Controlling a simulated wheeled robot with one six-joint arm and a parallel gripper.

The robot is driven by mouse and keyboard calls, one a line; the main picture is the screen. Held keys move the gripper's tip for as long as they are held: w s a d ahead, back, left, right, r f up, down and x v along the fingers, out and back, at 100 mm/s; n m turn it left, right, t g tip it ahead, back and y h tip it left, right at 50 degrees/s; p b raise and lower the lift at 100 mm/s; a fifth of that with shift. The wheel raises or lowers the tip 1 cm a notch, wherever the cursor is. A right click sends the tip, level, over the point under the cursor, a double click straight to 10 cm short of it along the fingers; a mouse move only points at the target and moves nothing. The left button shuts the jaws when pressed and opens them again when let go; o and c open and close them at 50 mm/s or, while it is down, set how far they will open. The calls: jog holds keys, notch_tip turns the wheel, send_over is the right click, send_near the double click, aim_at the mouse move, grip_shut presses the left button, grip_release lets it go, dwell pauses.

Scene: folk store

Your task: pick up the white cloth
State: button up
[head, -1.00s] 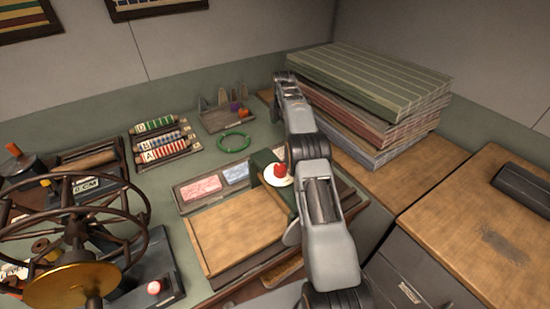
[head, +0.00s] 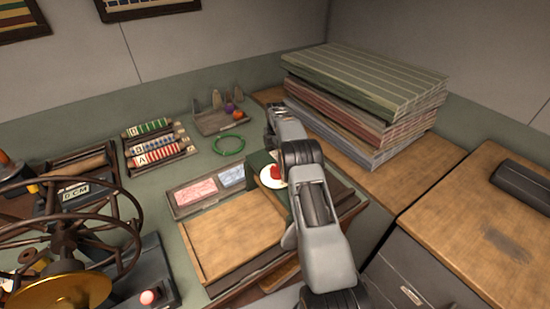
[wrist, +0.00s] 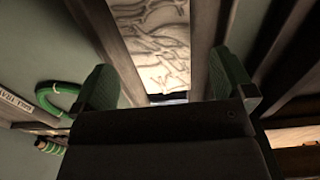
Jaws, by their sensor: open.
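A pale, cream-white patch with wavy, crease-like lines (wrist: 152,40) shows between my fingers in the wrist view. It may be the white cloth, but I cannot tell for sure. It lies between dark straight edges, like the inside of a narrow tray. My gripper (wrist: 166,80) is open, with one green-padded finger on each side of the patch and nothing visibly held. Whether the fingertips touch anything is unclear. In the head view my arm crosses the right end of the desk set and hides what is behind it; no white cloth is clearly seen there.
A wooden board (head: 232,238) and a compartment with pink slips (head: 195,191) lie left of my arm. A green ring (head: 229,144) lies behind; it also shows in the wrist view (wrist: 57,97). A spoked wheel (head: 70,215) is left.

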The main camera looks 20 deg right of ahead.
aim_at(275, 156)
jog(key=shift+a+f, duration=0.1)
jog(key=shift+f, duration=1.65)
jog(key=c, duration=1)
jog(key=shift+r, duration=0.15)
